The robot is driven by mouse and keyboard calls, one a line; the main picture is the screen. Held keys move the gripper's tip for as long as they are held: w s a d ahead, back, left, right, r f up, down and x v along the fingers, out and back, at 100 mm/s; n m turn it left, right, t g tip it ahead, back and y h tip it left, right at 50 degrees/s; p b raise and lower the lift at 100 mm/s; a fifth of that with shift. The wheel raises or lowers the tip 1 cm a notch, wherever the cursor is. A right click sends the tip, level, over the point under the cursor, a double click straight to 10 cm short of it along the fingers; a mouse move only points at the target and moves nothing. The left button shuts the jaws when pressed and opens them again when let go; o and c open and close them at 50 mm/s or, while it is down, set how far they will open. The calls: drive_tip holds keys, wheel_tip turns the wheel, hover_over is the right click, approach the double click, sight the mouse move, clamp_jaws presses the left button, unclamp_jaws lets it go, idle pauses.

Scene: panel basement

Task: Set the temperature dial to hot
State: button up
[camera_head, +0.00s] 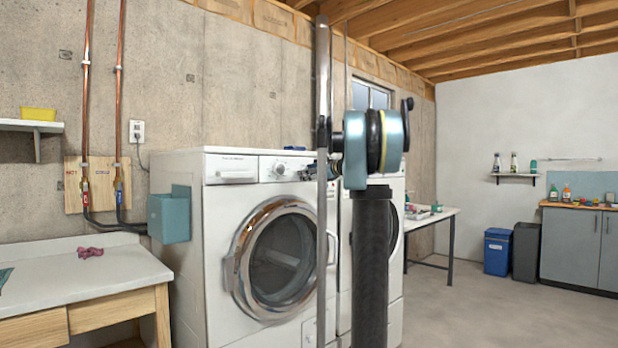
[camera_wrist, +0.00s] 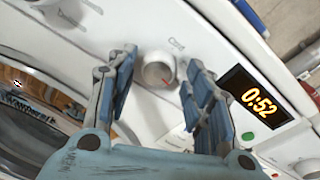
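A round white dial (camera_wrist: 157,70) with a red mark sits on the washer's front panel. In the wrist view, the mark points to the lower right, and small lettering above the dial is hard to read. The dial also shows in the head view (camera_head: 281,168), on the white washing machine (camera_head: 180,262). My gripper (camera_wrist: 159,64) is open, with one blue finger on each side of the dial and nothing held. I cannot tell whether the fingers touch it.
A lit display reading 0:52 (camera_wrist: 258,103) is right of the fingers. The round glass door (camera_head: 278,258) is below the panel. A second white machine (camera_head: 397,290) stands to the right. A workbench (camera_head: 75,275) is at left.

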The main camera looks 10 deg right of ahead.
drive_tip(key=shift+s, duration=0.15)
drive_tip(key=v, duration=1.1)
drive_tip(key=shift+s+d, duration=0.25)
